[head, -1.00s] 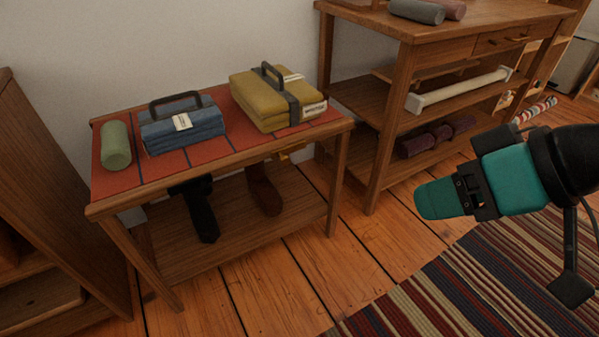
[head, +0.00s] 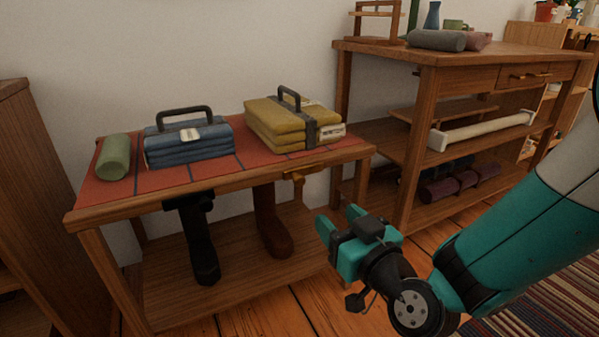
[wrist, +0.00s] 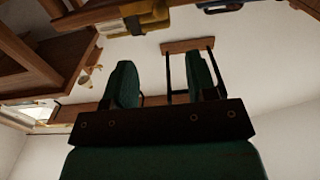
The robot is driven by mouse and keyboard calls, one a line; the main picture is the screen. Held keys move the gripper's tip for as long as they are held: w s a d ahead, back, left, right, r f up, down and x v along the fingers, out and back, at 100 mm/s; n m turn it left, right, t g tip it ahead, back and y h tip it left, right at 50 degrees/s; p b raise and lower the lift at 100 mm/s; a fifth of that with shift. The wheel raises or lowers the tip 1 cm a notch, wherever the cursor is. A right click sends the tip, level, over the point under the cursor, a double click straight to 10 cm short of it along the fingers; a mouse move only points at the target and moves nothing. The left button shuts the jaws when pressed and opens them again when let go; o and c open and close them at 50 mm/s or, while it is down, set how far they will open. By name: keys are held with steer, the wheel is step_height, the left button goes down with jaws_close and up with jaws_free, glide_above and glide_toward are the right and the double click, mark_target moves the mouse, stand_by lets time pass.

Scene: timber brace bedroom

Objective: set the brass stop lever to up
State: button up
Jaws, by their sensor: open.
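A small brass-coloured fitting (head: 297,178), which looks like the stop lever, sits on the front rail of the low wooden bench (head: 225,183), below the yellow bundle. A short part of it hangs below the rail; its exact setting is too small to tell. My gripper (head: 338,219) is open and empty, apart from the fitting, lower and to the right of it in the head view. In the wrist view my gripper (wrist: 160,75) shows two green fingers spread apart with nothing between them. I cannot make out the lever surely in that view.
The bench carries a green roll (head: 114,157), a blue bundle (head: 188,143) and a yellow bundle (head: 275,127). Two dark boot-like shapes, one black (head: 200,240) and one brown (head: 270,225), hang or stand beneath. A taller workbench (head: 440,60) stands right. Floor shows between them.

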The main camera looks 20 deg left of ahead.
mark_target(301, 181)
steer(key=p+x, duration=0.3)
steer(key=p, duration=0.2)
steer(key=p+x, duration=0.3)
steer(key=p, duration=0.3)
steer(key=p+x, duration=0.3)
steer(key=p, duration=0.3)
steer(key=shift+r, duration=0.4)
steer(key=x, duration=0.1)
steer(key=b+x, duration=0.1)
steer(key=x, duration=0.1)
steer(key=f+x, duration=0.1)
steer(key=x, duration=0.1)
steer(key=shift+b, duration=0.35)
steer(key=shift+w+a+r, duration=0.1)
steer(key=shift+w+a, duration=0.15)
steer(key=shift+a, duration=0.1)
steer(key=shift+c, duration=0.5)
jaws_close()
